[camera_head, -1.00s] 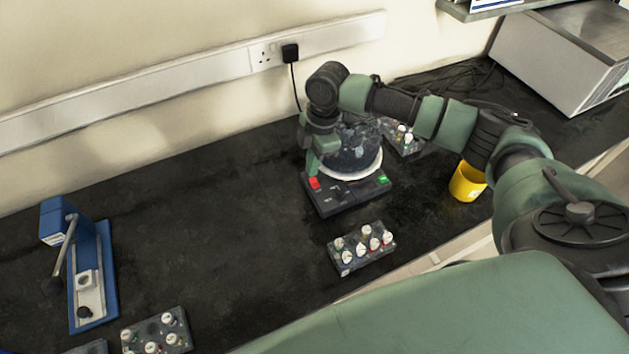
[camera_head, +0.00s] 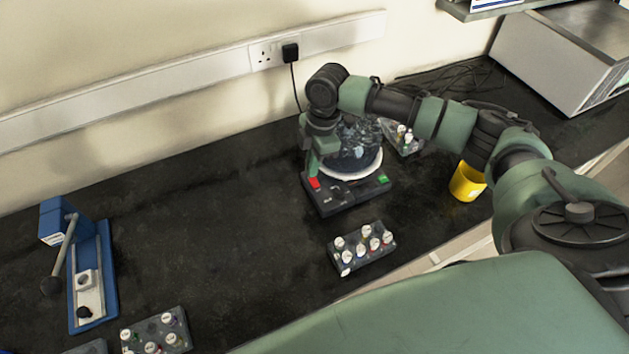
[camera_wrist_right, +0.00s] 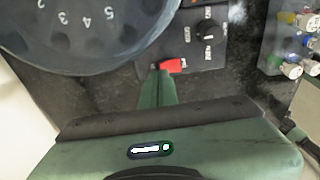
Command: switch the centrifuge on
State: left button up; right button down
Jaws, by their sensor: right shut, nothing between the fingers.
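The centrifuge (camera_head: 347,199) stands on the dark bench below the wall socket. It has a dark base, a pale-rimmed round bowl and a green patch (camera_head: 383,179) at its right front corner. A red switch (camera_head: 314,183) sits at its left front corner. My right gripper (camera_head: 312,172) points down just above the red switch, shut and empty. In the right wrist view the shut fingertips (camera_wrist_right: 160,74) are right beside the red switch (camera_wrist_right: 174,66); I cannot tell whether they touch. A dial (camera_wrist_right: 208,32) and the numbered rotor (camera_wrist_right: 75,25) show there too. My left gripper is out of view.
A rack of capped vials (camera_head: 362,250) stands in front of the centrifuge, another (camera_head: 402,138) behind it. A yellow cup (camera_head: 467,182) is to the right. A blue lever device (camera_head: 92,280) and a vial rack (camera_head: 157,335) are at the left. The bench between is clear.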

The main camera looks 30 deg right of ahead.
jog(key=shift+f, duration=0.75)
dwell(0.3)
notch_tip(320, 180, up, 5)
jog(key=p, duration=0.5)
dwell(0.4)
